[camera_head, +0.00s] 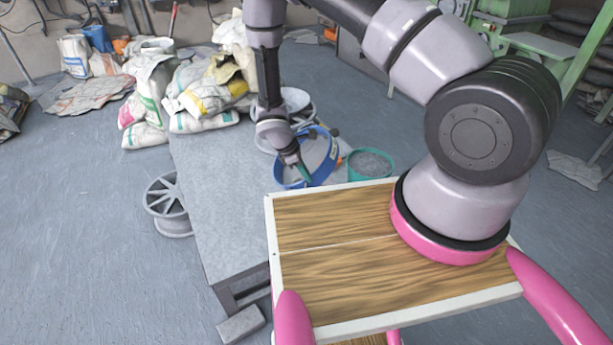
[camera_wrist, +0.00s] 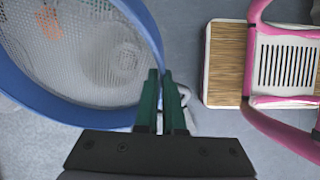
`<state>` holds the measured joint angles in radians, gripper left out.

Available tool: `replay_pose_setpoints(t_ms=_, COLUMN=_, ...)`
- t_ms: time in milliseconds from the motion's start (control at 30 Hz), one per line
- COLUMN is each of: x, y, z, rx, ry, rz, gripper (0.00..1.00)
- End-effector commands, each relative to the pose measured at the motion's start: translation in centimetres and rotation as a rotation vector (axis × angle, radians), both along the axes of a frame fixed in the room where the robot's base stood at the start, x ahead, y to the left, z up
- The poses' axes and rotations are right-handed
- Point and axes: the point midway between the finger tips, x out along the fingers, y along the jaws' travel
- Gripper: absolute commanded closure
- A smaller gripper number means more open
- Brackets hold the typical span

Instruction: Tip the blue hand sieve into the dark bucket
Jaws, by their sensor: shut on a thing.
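The blue hand sieve (camera_head: 328,166) is near the right side of the grey table, its round mesh tilted in the head view. In the wrist view its blue rim (camera_wrist: 60,108) and pale mesh fill the upper left. I see no clear heap of powder on the mesh. My gripper (camera_head: 304,174) is shut on the sieve at its rim side; its green fingers also show in the wrist view (camera_wrist: 160,74). The exact grip point is partly hidden. A teal-rimmed round container (camera_head: 371,164) with grey contents stands right of the sieve. I cannot make out a clearly dark bucket.
The grey table (camera_head: 215,205) has a bare front half. Stuffed sacks (camera_head: 205,95) are piled at its back left. A grey spoked reel (camera_head: 168,205) lies on the floor to its left. My wooden-topped base is close to the table's right side.

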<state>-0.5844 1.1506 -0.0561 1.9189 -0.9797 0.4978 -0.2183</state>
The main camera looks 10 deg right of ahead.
Motion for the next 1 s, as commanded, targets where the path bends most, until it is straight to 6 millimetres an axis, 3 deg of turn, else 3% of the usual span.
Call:
replay_pose_setpoints(t_ms=500, x=0.1, y=-0.2, z=1.0, rx=0.52, ry=0.032, rz=-0.006, gripper=1.0)
replay_pose_setpoints(t_ms=733, x=0.1, y=-0.1, z=1.2, rx=0.64, ry=0.038, rz=-0.002, gripper=1.0)
replay_pose_setpoints(t_ms=1000, x=0.1, y=0.1, z=1.3, rx=0.658, ry=0.04, rz=0.003, gripper=1.0)
